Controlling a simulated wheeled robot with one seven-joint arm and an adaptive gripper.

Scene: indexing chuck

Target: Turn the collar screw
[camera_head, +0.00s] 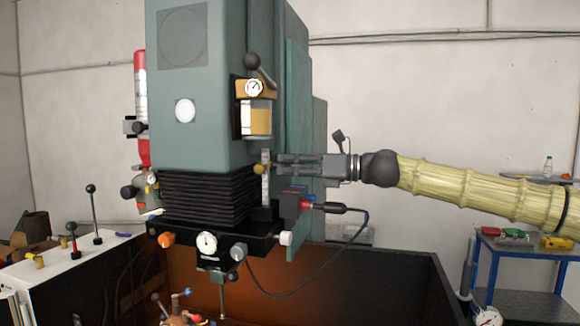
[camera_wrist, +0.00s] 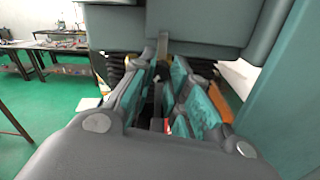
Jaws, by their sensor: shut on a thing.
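A small brass-coloured screw knob (camera_head: 261,169), which I take to be the collar screw, sits on a vertical scale bar (camera_head: 266,188) at the right side of the green machine head. My gripper (camera_head: 277,164) reaches in from the right, its fingers level and its tips at the knob. It is shut on the collar screw, though the grip itself is partly hidden. In the wrist view the teal-padded fingers (camera_wrist: 168,88) point toward the machine, with the upright bar (camera_wrist: 162,48) between their tips.
Above my gripper hang an amber-filled cup (camera_head: 257,120) and a gauge (camera_head: 254,88). Below it is a dark red-and-black connector (camera_head: 293,205) with a cable. Black bellows (camera_head: 205,198) lie to the left. A blue trolley (camera_head: 525,252) stands at the right.

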